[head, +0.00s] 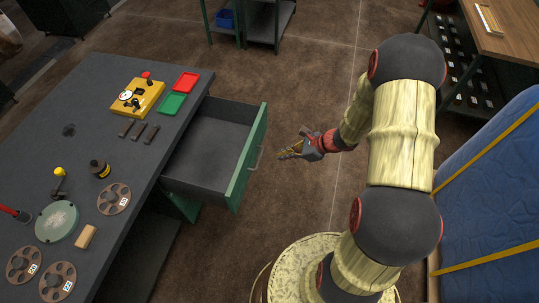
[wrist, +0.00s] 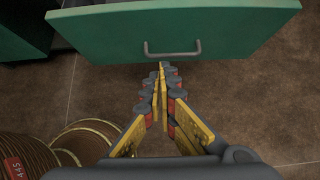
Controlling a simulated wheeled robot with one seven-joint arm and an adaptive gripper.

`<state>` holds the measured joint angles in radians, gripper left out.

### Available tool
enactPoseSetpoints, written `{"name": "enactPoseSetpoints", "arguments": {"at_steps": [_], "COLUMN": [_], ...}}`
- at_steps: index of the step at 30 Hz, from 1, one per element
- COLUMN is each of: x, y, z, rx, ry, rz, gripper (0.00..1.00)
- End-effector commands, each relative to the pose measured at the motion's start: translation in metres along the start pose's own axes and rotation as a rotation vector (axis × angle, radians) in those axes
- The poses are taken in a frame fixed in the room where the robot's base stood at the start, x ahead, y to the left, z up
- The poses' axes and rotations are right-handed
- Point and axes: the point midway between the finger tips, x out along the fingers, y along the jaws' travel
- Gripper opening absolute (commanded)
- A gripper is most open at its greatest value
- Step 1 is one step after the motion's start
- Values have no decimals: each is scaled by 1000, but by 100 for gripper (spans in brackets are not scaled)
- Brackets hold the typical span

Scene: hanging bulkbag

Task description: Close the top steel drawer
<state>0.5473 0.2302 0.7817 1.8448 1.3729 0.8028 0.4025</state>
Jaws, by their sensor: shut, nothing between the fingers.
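The top steel drawer (head: 213,150) is pulled out from the right side of the dark workbench (head: 90,125). It is grey inside and empty, with a green front and a grey bar handle (head: 257,157). In the wrist view the green drawer front (wrist: 220,30) spans the top, with its handle (wrist: 172,53) near the middle. My gripper (head: 284,155) is to the right of the drawer front in the head view, a little apart from the handle. In the wrist view my gripper (wrist: 163,70) has its fingers together, pointing at the drawer front just below the handle. It holds nothing.
The bench top carries a yellow device (head: 137,98), red and green trays (head: 186,82), several reels and a round green-grey piece (head: 57,221). A blue quilted pad (head: 490,190) stands at the right. Brown floor is free beyond the drawer. A ribbed brown cylinder (wrist: 85,143) shows at lower left in the wrist view.

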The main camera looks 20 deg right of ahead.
Motion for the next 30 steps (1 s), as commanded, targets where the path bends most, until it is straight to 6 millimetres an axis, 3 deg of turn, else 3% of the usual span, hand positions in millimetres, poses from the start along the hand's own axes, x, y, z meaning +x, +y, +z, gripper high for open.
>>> {"name": "enactPoseSetpoints", "arguments": {"at_steps": [15,21,30], "x": [97,114,122], "y": [2,1,1], "z": [-3,19,28], "rx": [-6,-8,-5], "ry": [1,1,1], "rz": [6,3,2], "gripper": [0,0,0]}}
